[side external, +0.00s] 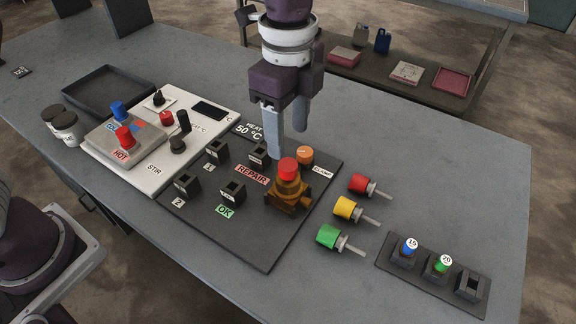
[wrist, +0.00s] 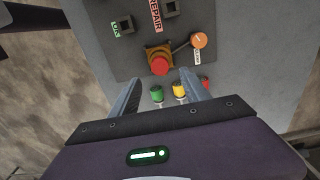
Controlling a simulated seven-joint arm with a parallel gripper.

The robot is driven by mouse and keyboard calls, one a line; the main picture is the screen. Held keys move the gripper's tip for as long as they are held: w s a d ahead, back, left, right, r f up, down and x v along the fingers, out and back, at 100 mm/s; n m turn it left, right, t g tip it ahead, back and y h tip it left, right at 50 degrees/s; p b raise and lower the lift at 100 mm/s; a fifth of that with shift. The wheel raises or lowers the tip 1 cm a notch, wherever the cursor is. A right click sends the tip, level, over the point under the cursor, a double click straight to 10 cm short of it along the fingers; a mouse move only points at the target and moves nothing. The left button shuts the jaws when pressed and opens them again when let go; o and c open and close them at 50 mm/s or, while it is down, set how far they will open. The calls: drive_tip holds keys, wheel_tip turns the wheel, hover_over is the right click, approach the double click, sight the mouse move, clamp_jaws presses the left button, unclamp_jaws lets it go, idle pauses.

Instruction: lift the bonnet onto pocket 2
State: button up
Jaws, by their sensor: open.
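A brass valve body (side external: 287,194) stands on the dark board, with a red cap-like top (side external: 288,168) that appears to be the bonnet. The same red top (wrist: 160,66) and brass body (wrist: 155,50) show in the wrist view. Pocket 2 (side external: 187,187) is a black square socket near the "2" label, at the board's left edge; it looks empty and is outside the wrist view. My gripper (side external: 287,143) is open and empty, pointing down just above the red top and apart from it. In the wrist view its fingers (wrist: 160,80) are spread wide.
The board also has pocket 1 (side external: 217,151), the REPAIR socket (side external: 258,155), the OK socket (side external: 233,193) and an orange clamp knob (side external: 305,154) close behind the valve. Red, yellow and green stemmed parts (side external: 345,208) lie to the right. A stirrer hotplate (side external: 150,178) stands left.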

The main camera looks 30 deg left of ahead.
sight(287, 165)
wheel_tip(287, 165, down, 9)
idle(0.4)
drive_tip(key=shift+s+a+f, duration=0.1)
clamp_jaws()
